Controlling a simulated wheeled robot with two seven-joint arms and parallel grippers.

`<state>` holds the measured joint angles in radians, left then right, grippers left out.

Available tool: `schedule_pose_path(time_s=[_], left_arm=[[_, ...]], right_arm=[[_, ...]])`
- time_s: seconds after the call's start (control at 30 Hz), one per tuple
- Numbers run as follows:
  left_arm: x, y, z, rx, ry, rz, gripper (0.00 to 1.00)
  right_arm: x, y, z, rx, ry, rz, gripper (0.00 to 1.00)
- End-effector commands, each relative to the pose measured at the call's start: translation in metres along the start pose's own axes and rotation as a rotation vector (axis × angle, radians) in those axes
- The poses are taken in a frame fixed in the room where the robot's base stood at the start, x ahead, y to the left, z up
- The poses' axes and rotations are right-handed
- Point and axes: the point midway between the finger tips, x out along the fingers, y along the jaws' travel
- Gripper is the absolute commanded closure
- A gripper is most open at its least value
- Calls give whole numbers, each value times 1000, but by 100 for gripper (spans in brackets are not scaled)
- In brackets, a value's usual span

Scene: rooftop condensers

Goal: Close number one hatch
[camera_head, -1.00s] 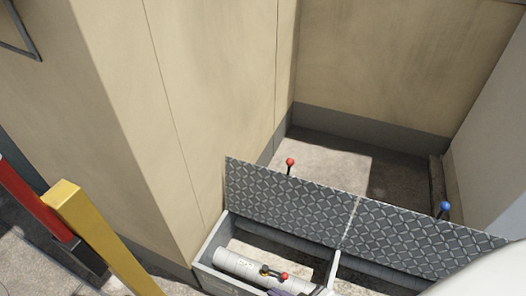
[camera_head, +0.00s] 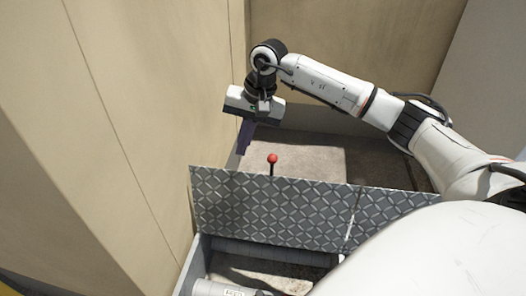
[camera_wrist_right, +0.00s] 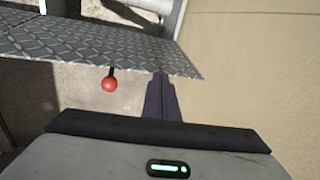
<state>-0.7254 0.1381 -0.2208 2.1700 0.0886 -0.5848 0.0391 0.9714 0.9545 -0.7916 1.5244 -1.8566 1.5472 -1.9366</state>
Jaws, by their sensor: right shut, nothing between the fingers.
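The hatch lid with the red knob (camera_head: 273,159) is a grey diamond-plate panel (camera_head: 265,203), standing raised at the back of the box. In the right wrist view the panel (camera_wrist_right: 70,42) crosses the upper left, with the red knob (camera_wrist_right: 109,84) on a short dark stem. My right gripper (camera_head: 243,149) is shut and empty, pointing down behind the raised lid, left of the knob. In the right wrist view its dark fingers (camera_wrist_right: 161,90) are together near the panel's edge, apart from the knob. I cannot tell whether they touch the panel. My left gripper is not in view.
The open box (camera_head: 191,265) holds a light pipe (camera_head: 222,289). A second diamond-plate lid (camera_head: 385,207) stands raised to the right, partly hidden by my arm. A beige wall (camera_head: 130,110) rises close on the left. Bare floor (camera_head: 312,156) lies behind the lids.

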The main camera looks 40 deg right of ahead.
Motion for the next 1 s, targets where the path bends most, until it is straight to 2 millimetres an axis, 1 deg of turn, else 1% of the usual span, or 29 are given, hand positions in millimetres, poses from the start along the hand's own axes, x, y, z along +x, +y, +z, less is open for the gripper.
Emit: schedule_pose_path(time_s=[0.03, 0.1, 0.2, 0.27, 0.37, 0.4, 0.47, 0.53, 0.8, 1.0], left_arm=[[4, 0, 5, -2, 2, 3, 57], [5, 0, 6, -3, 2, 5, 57], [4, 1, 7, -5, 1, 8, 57], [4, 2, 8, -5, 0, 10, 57], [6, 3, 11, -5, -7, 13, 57], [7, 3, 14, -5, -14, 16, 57], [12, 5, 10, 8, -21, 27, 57], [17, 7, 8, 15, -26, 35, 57], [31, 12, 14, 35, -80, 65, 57], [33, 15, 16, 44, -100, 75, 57]], right_arm=[[-13, 20, -26, -33, 73, 66, 100], [-33, 43, -49, -68, 138, 147, 100], [-50, 62, -67, -92, 185, 219, 100], [-53, 69, -72, -98, 195, 241, 100], [-46, 73, -75, -101, 198, 251, 100], [-40, 74, -75, -101, 197, 249, 100], [-29, 77, -77, -101, 196, 249, 100], [-14, 80, -80, -101, 196, 248, 100], [42, 93, -92, -99, 195, 245, 100], [35, 93, -67, -103, 199, 244, 100]])
